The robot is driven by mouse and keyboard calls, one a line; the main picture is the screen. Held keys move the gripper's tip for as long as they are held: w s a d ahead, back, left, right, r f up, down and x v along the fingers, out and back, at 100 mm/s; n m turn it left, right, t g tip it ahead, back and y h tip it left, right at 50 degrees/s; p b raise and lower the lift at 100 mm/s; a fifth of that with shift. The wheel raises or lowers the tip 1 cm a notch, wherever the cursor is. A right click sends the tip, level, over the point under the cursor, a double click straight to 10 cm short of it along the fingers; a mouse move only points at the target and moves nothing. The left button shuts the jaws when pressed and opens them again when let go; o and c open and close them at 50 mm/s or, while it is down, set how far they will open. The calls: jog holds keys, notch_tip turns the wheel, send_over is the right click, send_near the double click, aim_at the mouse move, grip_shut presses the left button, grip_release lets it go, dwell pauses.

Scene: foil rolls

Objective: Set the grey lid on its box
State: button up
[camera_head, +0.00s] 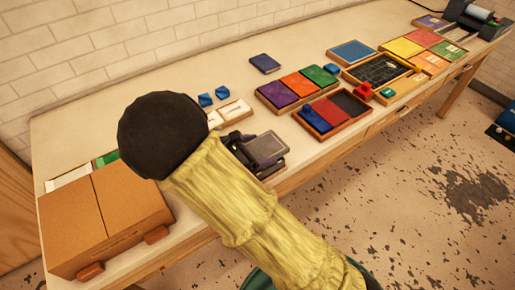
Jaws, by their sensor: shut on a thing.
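The grey lid (267,147) is a small dark grey slab near the table's front edge, at the middle of the view. My gripper (247,150) is shut on it, at its left side. The fingertips are dark and small, partly hidden by my arm. Under the lid, a bit of a wooden box (273,172) shows at the front. Most of this box is hidden by the lid and my arm. I cannot tell whether the lid touches it.
An open tray with blue, red and black blocks (352,122) stands to the right, with a purple, orange and green tray (314,76) behind it. A large brown box (105,215) stands at the left. White pieces (235,110) and blue blocks (222,92) lie behind my gripper.

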jog(key=shift+f+b, duration=0.55)
jog(key=shift+f, duration=0.7)
jog(key=shift+f, duration=0.5)
dwell(0.9)
jog(key=o, duration=0.9)
jog(key=shift+s+a, duration=0.1)
jog(key=shift+a, duration=0.05)
jog(key=v, duration=1.7)
jog(key=shift+a+r+b, duration=0.1)
jog(key=shift+b, duration=0.2)
